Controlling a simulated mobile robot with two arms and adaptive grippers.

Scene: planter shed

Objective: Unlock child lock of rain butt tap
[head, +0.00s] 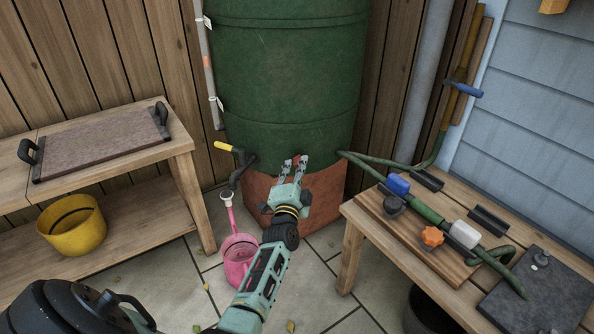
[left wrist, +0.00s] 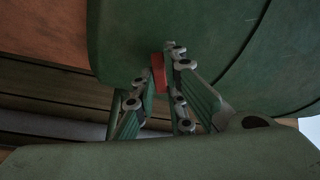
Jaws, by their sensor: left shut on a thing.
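The green rain butt (head: 287,75) stands on a terracotta-coloured base (head: 325,200). Its dark tap (head: 238,172) with a yellow lever (head: 224,146) sticks out low on the left side. My left gripper (head: 294,164) is in front of the butt's lower edge, to the right of the tap. In the left wrist view its fingers are closed on a small red piece (left wrist: 158,72) against the green butt (left wrist: 200,45). My right gripper is not in view.
A pink watering can (head: 239,255) stands below the tap. The left bench holds a stone-topped tray (head: 100,143) and a yellow pot (head: 72,225). The right bench carries a wooden board (head: 400,225) with hose fittings. Paving between the benches is partly clear.

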